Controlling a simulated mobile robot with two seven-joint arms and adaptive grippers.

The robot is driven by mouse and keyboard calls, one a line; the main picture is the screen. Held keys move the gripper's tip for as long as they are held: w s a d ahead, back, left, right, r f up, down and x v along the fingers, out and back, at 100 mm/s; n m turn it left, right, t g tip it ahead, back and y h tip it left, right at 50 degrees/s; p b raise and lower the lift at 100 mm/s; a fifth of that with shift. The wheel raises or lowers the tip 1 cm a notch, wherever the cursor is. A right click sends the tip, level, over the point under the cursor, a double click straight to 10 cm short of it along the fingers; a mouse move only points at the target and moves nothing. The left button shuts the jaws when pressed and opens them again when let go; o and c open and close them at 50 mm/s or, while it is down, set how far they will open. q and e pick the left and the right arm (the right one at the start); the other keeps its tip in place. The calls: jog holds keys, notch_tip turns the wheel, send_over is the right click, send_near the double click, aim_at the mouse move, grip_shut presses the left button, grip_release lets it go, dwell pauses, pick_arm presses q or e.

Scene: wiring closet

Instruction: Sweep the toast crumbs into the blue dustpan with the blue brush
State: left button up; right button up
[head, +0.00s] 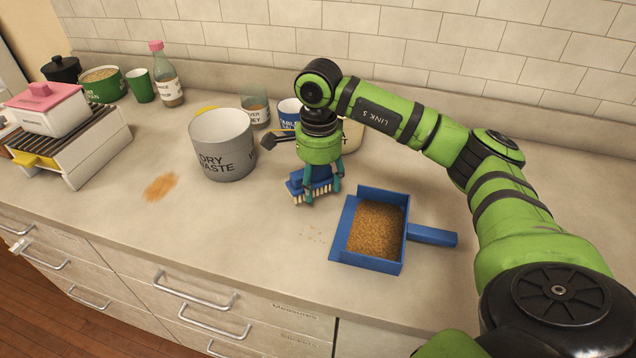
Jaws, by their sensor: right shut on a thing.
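The blue brush (297,189), with pale bristles pointing down, is held by my right gripper (320,190). The gripper is shut on it, just left of the dustpan, with the bristles at or close above the counter. The blue dustpan (399,262) lies on the counter, its handle pointing right and its left edge facing the brush. A heap of brown crumbs (377,230) fills much of it. My left gripper is not in view.
A grey dry waste bin (222,146) stands left of the brush, with a glass jar (255,113) and a blue-and-white mug (290,113) behind. An orange-brown patch (161,186) marks the counter. A toaster-like rack (70,150), bottle (166,80) and green cup (140,86) are at left. The front counter is clear.

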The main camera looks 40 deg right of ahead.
aim_at(319, 170)
notch_tip(319, 170, up, 2)
jog(key=shift+s+a+r+p, duration=0.1)
jog(key=shift+a+r+p, duration=0.05)
jog(key=shift+p, duration=0.35)
jog(key=shift+r+p, duration=0.5)
jog(key=shift+r, duration=0.15)
jog(key=shift+r+p, duration=0.5)
jog(key=shift+r, duration=0.3)
